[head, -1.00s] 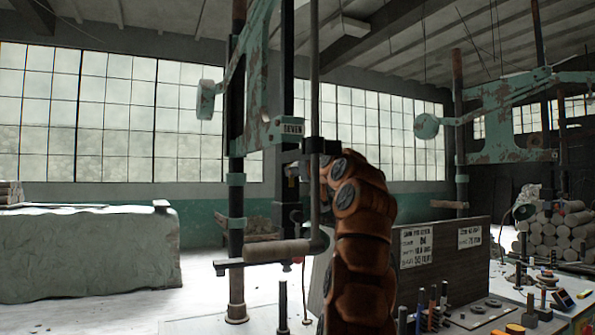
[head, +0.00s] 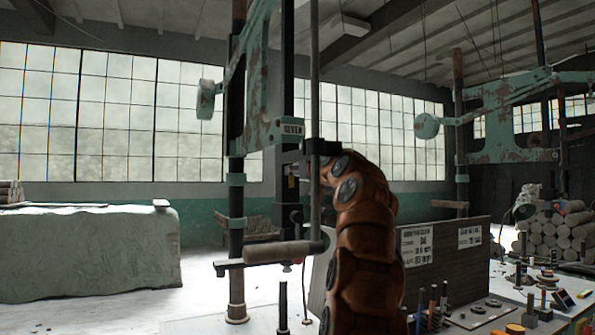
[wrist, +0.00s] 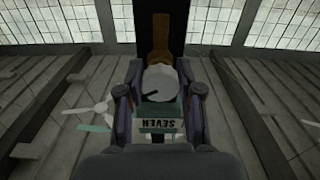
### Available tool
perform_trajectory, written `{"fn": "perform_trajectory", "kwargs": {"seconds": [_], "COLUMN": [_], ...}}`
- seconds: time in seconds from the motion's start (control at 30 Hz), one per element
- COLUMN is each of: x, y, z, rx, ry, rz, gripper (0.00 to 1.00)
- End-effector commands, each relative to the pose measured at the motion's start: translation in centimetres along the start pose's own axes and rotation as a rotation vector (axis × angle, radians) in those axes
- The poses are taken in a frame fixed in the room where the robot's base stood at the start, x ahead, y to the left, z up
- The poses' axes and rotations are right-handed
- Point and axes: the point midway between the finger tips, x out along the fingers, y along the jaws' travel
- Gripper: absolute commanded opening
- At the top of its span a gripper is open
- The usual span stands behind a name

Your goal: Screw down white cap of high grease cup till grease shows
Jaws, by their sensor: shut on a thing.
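In the wrist view the white cap (wrist: 159,82) is a pale rounded piece with a small dark mark, between the two fingers of my gripper (wrist: 160,92). My gripper is shut on the cap. A tan-brown piece (wrist: 160,40) shows just beyond it, against a dark post. A plate reading SEVEN (wrist: 160,125) appears upside down below the cap. In the head view the SEVEN plate (head: 291,127) is on the green machine frame, just above the end of my arm. The cap cannot be made out there, and no grease can be made out.
Dark vertical posts (head: 237,200) and a horizontal roller bar (head: 270,252) stand close to my arm. A dark panel with labels (head: 445,255) and a bench with tools (head: 480,318) are at the right.

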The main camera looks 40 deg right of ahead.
Motion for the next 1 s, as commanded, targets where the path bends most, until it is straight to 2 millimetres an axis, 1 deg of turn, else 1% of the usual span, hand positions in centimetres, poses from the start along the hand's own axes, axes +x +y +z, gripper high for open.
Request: {"fn": "perform_trajectory", "kwargs": {"seconds": [0.23,0.5,0.6,0.7,1.0], "x": [-0.05,-0.12,0.05,-0.09,-0.02], "y": [-0.12,-0.18,-0.32,-0.16,-0.21], "z": [-0.34,-0.62,-0.37,-0.56,-0.33], "rx": [0.114,0.364,0.446,0.519,0.670], "ry": [0.003,0.004,-0.002,0.003,0.001], "rz": [-0.002,-0.003,-0.005,-0.002,-0.002], "gripper": [0.01,0.01,0.01,0.01,0.01]}}
